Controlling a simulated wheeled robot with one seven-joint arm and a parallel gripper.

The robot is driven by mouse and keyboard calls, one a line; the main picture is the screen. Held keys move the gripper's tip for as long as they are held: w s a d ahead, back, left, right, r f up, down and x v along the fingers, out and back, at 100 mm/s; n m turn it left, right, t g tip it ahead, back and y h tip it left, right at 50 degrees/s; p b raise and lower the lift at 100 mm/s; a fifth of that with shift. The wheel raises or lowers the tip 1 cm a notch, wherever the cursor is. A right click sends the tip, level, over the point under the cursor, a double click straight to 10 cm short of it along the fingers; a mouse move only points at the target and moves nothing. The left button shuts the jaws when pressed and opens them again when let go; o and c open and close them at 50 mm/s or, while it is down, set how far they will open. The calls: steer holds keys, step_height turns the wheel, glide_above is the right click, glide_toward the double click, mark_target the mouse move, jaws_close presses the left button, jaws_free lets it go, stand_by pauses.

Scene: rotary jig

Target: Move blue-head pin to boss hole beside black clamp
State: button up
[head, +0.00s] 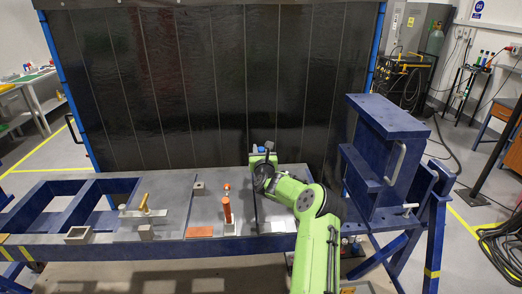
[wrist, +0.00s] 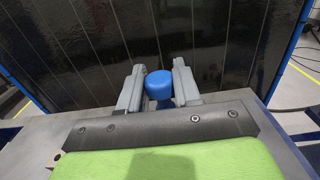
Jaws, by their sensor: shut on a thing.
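The blue-head pin (wrist: 158,84) sits between the two grey fingers of my gripper (wrist: 158,92) in the wrist view, with its blue head up. My gripper is shut on it. In the head view my gripper (head: 262,158) is at the back of the table, right of centre, and a small blue spot of the pin's head (head: 261,149) shows there. The pin's lower part is hidden by the gripper. I cannot make out a black clamp or the boss hole beside it in either view.
A blue frame (head: 385,150) rises at the right. A dark curtain (head: 210,80) hangs behind the table.

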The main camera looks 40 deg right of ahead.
steer(key=shift+f+b, duration=1.35)
steer(key=shift+f, duration=0.85)
steer(key=shift+f, duration=0.4)
steer(key=shift+f+b, duration=1.7)
steer(key=shift+f, duration=0.45)
steer(key=o, duration=1.1)
steer(key=b+v, duration=0.1)
steer(key=v, duration=1.4)
steer(key=shift+s+a+f+b, duration=0.1)
steer(key=shift+s+b, duration=0.05)
steer(key=shift+b, duration=0.25)
steer(key=shift+s+a, duration=0.1)
steer(key=shift+a, duration=0.05)
